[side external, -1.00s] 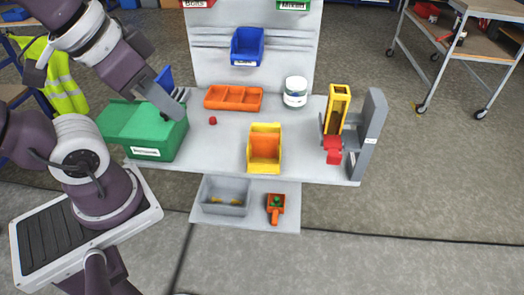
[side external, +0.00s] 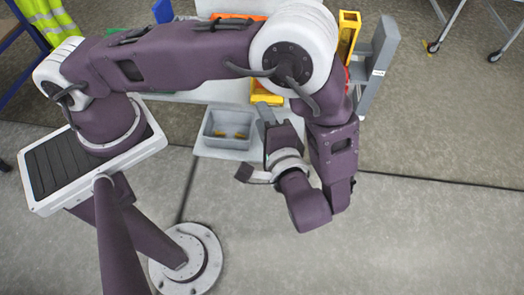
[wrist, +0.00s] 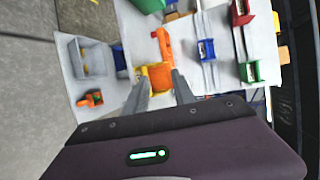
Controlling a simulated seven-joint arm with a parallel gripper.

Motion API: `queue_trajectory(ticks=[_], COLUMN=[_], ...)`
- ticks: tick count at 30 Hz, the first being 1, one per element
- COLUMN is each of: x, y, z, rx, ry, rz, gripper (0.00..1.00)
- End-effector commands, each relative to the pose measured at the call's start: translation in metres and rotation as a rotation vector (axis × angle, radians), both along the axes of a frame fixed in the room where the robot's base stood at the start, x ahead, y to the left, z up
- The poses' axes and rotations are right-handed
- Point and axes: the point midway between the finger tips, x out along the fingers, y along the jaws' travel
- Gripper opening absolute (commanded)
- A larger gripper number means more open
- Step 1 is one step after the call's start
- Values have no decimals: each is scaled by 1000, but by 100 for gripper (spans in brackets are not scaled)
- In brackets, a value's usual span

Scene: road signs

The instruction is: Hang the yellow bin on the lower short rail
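The yellow bin (wrist: 155,72), with orange showing in it, sits on the worktable ahead of my gripper (wrist: 159,74) in the wrist view. The gripper's two fingers are spread apart with nothing visibly clamped between them. I cannot tell whether they touch the bin. In the side view, a part of the yellow bin (side external: 264,96) shows below my arm, with my gripper (side external: 268,122) on its near side. The panel rails (wrist: 222,40) show in the wrist view, with a blue bin (wrist: 206,50) on the panel; the side view hides them behind my arm.
A grey tray (side external: 228,128) stands on the lower shelf, near my gripper. An orange scoop (wrist: 92,99) lies beside it. An orange divided tray (wrist: 162,42) is near the yellow bin. A yellow upright holder (side external: 348,35) and grey stand (side external: 378,60) are at the right.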

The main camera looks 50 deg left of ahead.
Motion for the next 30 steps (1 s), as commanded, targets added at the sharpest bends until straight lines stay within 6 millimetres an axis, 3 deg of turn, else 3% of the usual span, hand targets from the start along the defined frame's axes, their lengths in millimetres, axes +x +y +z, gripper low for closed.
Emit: queue_trajectory(ticks=[1,3,8,13,24,30], x=[-5,-10,-19,-12,30,40], y=[-7,-15,-20,-13,35,46], z=[-26,-54,-89,-93,-93,-93], rx=[60,113,159,162,162,159], ry=[-37,-106,-199,-216,-213,-212], rz=[-81,-186,-328,-349,-342,-343], gripper=[31,31,31,31,31,31])
